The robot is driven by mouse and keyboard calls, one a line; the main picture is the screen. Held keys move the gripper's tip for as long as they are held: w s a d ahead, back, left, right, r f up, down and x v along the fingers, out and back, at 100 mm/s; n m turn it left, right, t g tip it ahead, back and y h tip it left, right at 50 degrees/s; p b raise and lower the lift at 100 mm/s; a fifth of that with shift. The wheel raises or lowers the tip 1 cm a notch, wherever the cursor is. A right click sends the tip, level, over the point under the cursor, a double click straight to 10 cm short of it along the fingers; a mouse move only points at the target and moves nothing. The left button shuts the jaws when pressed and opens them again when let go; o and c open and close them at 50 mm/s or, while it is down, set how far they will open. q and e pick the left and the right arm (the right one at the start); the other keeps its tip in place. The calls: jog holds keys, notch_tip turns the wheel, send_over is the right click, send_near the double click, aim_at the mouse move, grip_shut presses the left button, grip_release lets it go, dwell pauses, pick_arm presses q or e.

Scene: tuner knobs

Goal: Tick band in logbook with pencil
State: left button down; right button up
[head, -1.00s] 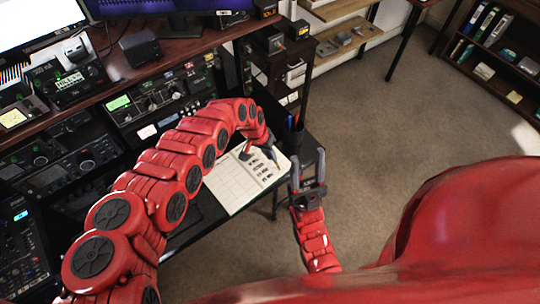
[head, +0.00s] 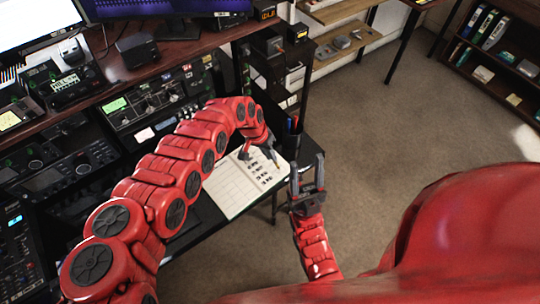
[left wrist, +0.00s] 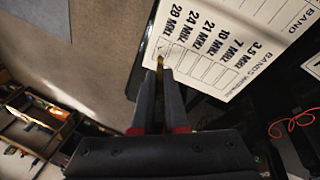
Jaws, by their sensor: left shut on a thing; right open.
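The logbook (head: 228,192) lies open on the desk, with printed band labels on its right page. In the left wrist view, the page (left wrist: 275,14) shows a "BANDS" list from 3.5 MHz to 28 MHz with a row of boxes beside it. My left gripper (head: 270,154) is over the right page, shut on a pencil. The pencil's yellowish end (left wrist: 160,47) shows beyond the fingertips, by the 28 MHz end of the boxes. I cannot tell whether it touches the paper. My right gripper (head: 306,174) is open and empty, right of the logbook.
A dark pen holder (head: 291,142) with pens stands just behind the logbook's right page. Radio equipment (head: 155,105) fills the rack at the left and back. Open carpet (head: 410,120) lies right of the desk.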

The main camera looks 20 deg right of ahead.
pick_arm(q)
jog(key=shift+w+f+b, duration=0.1)
jog(key=shift+w+b, duration=0.05)
jog(key=shift+b, duration=0.2)
jog(key=shift+w+d+b, duration=0.1)
jog(key=shift+d+b, duration=0.05)
jog(key=shift+b, duration=0.2)
jog(key=shift+w+d+b, duration=0.1)
jog(key=shift+w+b, duration=0.1)
jog(key=shift+b, duration=0.2)
jog(key=shift+r, duration=0.2)
notch_tip(320, 180, up, 6)
jog(key=p, duration=0.5)
jog(key=shift+f, duration=0.1)
dwell(0.7)
